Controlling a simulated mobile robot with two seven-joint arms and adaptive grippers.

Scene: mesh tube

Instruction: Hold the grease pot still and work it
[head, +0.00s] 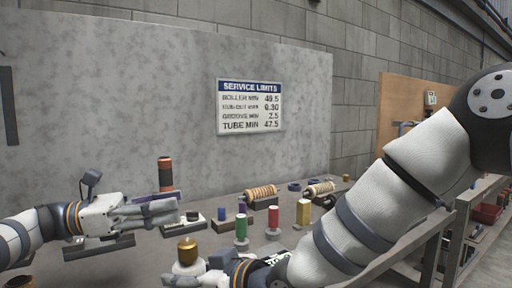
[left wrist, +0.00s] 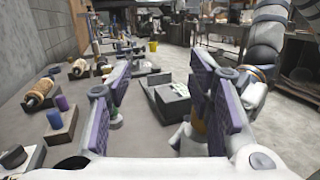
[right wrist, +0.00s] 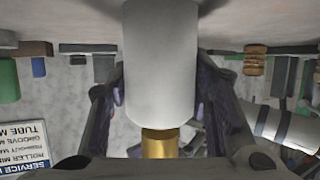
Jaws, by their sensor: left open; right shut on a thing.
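The grease pot (head: 187,268) is white with a brass-coloured top and stands upright near the bottom of the head view. My right gripper (head: 183,279) is shut on its white body. My left gripper (head: 165,211) is open and empty, behind and above the pot in the head view. In the left wrist view, its purple-padded fingers (left wrist: 160,78) are spread; a white shape, probably the pot, is partly hidden by the right finger.
A sign (head: 250,106) hangs on the grey panel. Small blocks sit close to my left gripper.

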